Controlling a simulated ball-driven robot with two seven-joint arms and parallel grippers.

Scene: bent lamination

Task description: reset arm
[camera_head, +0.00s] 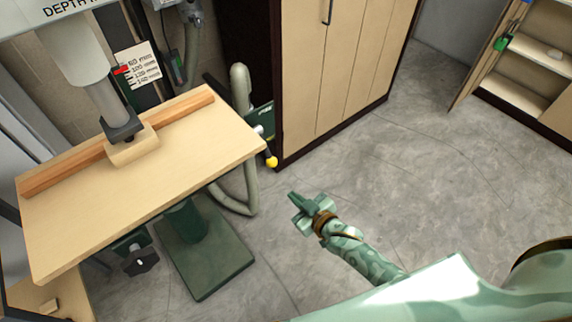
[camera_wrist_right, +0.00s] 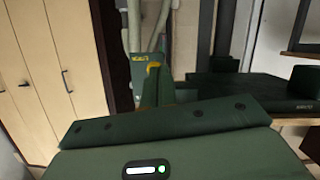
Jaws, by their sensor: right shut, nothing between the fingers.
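My right gripper (camera_head: 295,199) is green. It shows in the head view in front of the drill press table, over the grey floor. Its fingers are together with nothing between them. My right arm (camera_head: 365,260) reaches to it from the lower right. In the right wrist view the green gripper body (camera_wrist_right: 180,155) with a small lit display fills the bottom. My left gripper is in neither view.
The drill press table (camera_head: 190,135) carries a wooden fence and a block under the spindle. A yellow knob (camera_head: 272,162) sticks out at its right corner. A tall cabinet (camera_head: 335,60) stands behind. An open shelf cabinet (camera_head: 525,75) is at far right. Floor (camera_head: 430,160) between is clear.

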